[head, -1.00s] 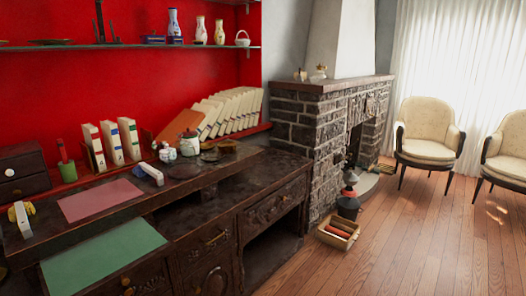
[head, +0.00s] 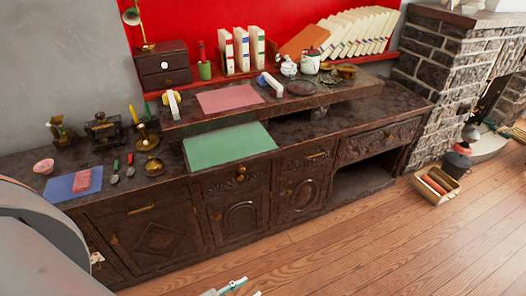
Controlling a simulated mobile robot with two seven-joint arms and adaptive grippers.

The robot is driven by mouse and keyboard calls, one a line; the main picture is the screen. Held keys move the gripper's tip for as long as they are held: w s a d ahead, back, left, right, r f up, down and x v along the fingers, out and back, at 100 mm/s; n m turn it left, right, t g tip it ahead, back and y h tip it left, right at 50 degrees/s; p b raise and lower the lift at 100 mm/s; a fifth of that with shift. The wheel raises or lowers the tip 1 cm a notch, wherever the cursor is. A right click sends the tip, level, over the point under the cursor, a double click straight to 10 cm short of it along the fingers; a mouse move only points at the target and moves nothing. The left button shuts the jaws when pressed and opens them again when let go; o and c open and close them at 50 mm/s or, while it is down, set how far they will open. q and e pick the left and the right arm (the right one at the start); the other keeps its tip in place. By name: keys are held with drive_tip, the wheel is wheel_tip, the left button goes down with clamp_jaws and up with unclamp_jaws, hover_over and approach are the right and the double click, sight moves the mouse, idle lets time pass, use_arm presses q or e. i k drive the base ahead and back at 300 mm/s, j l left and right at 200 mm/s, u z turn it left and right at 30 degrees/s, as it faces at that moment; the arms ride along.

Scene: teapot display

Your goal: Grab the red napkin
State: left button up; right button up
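A small folded red napkin (head: 82,181) lies on a blue mat (head: 58,189) at the left end of the dark wooden sideboard. A large grey link of my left arm fills the lower left corner, in front of the sideboard's left end. What appears to be my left gripper (head: 247,288) just shows at the bottom edge, over the floor. Its two light fingertips look apart with nothing between them; the rest is cut off. It is well below and to the right of the napkin. My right gripper is not in view.
Beside the napkin are a pink bowl (head: 43,166), green- and red-handled utensils (head: 122,168) and a brass pot (head: 153,167). A green mat (head: 228,146) lies to the right, and a pink mat (head: 229,98) on the raised shelf.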

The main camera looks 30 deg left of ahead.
sight(81, 183)
drive_tip(key=u, duration=2.25)
